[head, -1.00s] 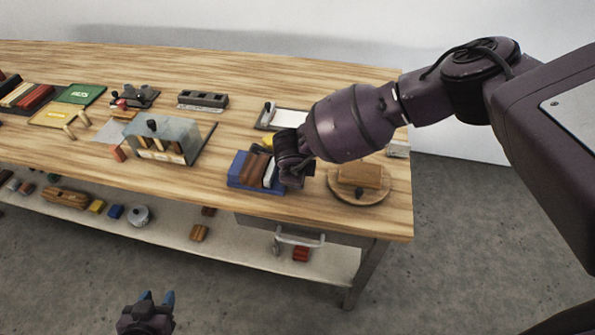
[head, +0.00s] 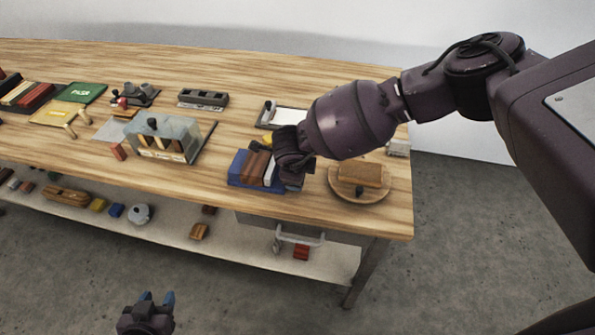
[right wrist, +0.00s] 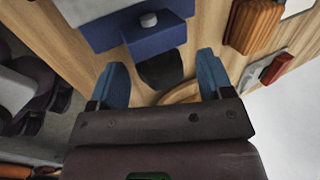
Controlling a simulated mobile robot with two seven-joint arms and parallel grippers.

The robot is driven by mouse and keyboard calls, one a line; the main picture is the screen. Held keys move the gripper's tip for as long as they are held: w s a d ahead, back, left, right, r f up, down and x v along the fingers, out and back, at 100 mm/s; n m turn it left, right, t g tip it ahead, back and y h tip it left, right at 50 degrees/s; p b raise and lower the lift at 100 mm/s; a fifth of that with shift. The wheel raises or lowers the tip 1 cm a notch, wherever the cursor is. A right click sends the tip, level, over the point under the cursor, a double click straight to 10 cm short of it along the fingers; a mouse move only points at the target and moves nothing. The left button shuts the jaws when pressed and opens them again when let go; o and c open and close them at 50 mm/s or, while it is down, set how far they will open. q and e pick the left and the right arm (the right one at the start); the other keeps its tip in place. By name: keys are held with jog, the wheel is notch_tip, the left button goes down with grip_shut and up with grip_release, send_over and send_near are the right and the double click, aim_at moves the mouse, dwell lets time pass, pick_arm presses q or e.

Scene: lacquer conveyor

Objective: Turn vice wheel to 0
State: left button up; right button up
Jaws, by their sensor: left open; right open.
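The blue vice (head: 240,172) stands near the right end of the workbench, with brown and pale blocks between its sides. My right gripper (head: 291,168) is at its right side in the head view and hides that part. In the right wrist view the blue body (right wrist: 155,38) bears a small pale knob. A dark rounded part (right wrist: 160,72), apparently the vice wheel, lies between the two blue fingertips of my open right gripper (right wrist: 162,64). I cannot tell whether they touch it, nor read any mark on it. My left gripper (head: 157,299) is open and empty, low in front of the bench.
A round wooden board (head: 362,194) with a brown block stands close right of my right gripper. A tray with a white sheet (head: 292,117) lies behind it. A grey box-like fixture (head: 172,138) stands to the left. The bench's front edge and drawer handle (head: 300,238) are just below.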

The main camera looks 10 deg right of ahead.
jog(key=v, duration=1)
